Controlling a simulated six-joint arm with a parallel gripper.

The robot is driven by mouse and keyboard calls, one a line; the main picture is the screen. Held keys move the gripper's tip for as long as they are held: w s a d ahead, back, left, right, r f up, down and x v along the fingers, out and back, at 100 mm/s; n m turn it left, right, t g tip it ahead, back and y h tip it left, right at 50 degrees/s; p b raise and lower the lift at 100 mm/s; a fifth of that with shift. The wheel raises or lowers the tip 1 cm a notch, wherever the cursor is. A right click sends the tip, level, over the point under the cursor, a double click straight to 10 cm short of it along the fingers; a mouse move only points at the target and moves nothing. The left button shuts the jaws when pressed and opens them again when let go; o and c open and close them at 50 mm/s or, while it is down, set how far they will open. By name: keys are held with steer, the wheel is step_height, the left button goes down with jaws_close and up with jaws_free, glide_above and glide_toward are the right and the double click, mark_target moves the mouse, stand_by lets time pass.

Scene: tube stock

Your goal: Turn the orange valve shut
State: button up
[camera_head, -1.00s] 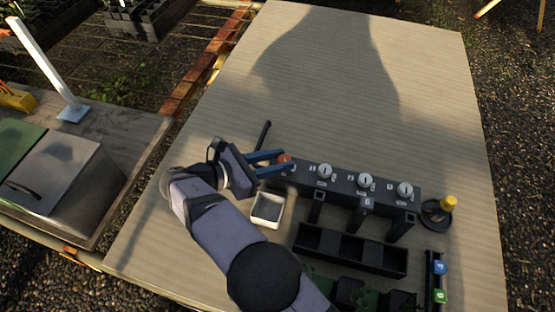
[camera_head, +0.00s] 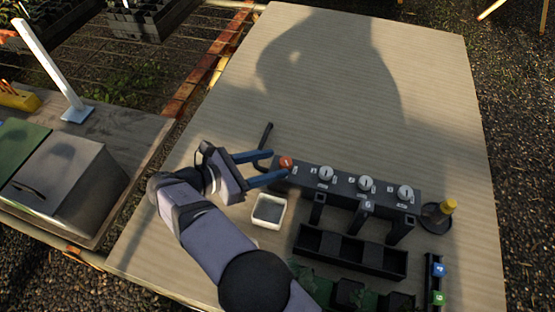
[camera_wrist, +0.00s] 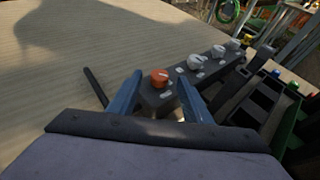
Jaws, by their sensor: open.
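The orange valve (camera_head: 286,162) is a small round knob on the left end of a dark manifold block (camera_head: 345,184). It also shows in the wrist view (camera_wrist: 159,77), with a white handle mark on it. My gripper (camera_head: 279,165) is open, with its two blue fingers pointing at the valve from the left. In the wrist view my gripper (camera_wrist: 157,84) has the valve between and just beyond its fingertips. The fingers appear apart from the valve.
Several white valves (camera_head: 326,174) line the same block to the right. A white square dish (camera_head: 269,211) stands below the gripper. A black trough (camera_head: 350,251) lies in front of the block. The table's far part (camera_head: 420,90) is clear.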

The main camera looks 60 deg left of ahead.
steer(key=shift+p+v, duration=0.3)
steer(key=shift+v, duration=1.8)
steer(key=w+d+r+m+h+p, duration=0.1)
steer(key=w+r+p, duration=0.25)
steer(key=r, duration=0.35)
steer(key=w+d+r+p, duration=0.2)
steer(key=w+r+p, duration=0.1)
steer(key=w+r, duration=0.3)
steer(key=w+d+r+m+h+p, duration=0.1)
steer(key=w+r+p, duration=0.2)
steer(key=r, duration=0.5)
steer(key=n+g+y+p, duration=0.2)
steer(key=n+g+y, duration=0.6)
steer(key=n, duration=0.3)
glide_toward(286, 161)
steer(key=f, duration=0.1)
steer(key=shift+a+r+p+x, duration=0.1)
steer(key=shift+p+x, duration=0.2)
steer(key=shift+x, duration=1.55)
steer(key=shift+a+r+p+x, duration=0.1)
steer(key=shift+p+x, duration=0.2)
steer(key=shift+x, duration=1.55)
